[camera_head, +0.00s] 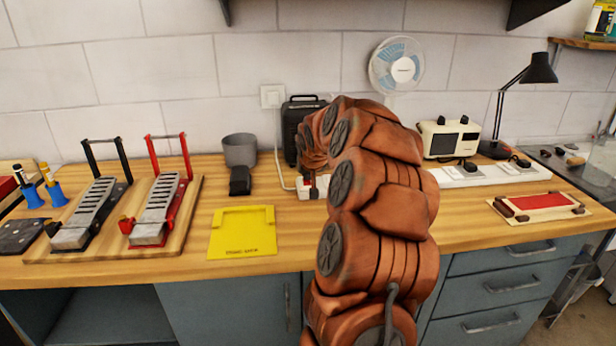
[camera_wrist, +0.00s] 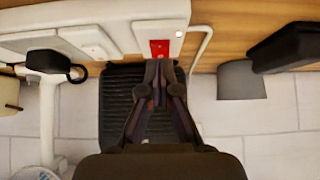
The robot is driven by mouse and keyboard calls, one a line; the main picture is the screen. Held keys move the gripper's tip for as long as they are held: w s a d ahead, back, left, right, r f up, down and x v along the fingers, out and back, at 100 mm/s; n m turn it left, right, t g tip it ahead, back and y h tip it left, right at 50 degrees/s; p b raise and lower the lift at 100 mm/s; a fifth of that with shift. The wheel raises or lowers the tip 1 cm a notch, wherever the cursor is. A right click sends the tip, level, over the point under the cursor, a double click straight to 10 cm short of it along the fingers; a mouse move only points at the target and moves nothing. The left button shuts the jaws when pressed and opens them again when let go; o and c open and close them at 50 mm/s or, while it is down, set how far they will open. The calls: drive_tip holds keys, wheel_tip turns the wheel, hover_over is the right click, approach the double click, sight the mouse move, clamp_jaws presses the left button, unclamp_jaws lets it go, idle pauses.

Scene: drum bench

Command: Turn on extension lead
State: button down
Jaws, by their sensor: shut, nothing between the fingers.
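The white extension lead (camera_head: 478,176) lies along the back of the bench, partly hidden behind my arm. Its left end (camera_head: 304,192) shows beside my gripper (camera_head: 313,182). In the wrist view, the lead (camera_wrist: 140,36) runs across the top and bears a red switch (camera_wrist: 159,45) and a small pale spot beside it. My gripper (camera_wrist: 162,66) is shut and empty, its fingertips just below the red switch in the picture. I cannot tell whether they touch it or which way the switch is set.
A black ribbed box (camera_head: 301,112) stands behind my gripper, with a grey pot (camera_head: 240,150) to its left. A cream device (camera_head: 449,139) and black lamp (camera_head: 540,69) stand right. A yellow tray (camera_head: 243,232) lies in front. Bare wood (camera_head: 455,215) shows right of my arm.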

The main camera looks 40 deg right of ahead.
idle(0.3)
drive_tip(key=shift+r, duration=0.5)
wheel_tip(320, 180, up, 3)
drive_tip(key=shift+s+a+r+p, duration=0.15)
drive_tip(key=shift+r+p, duration=0.05)
drive_tip(key=shift+p, duration=0.2)
drive_tip(key=s+a+f+b+v, duration=0.1)
drive_tip(key=b+v, duration=0.1)
drive_tip(key=v, duration=0.7)
drive_tip(key=shift+s, duration=0.2)
drive_tip(key=shift+a, duration=0.1)
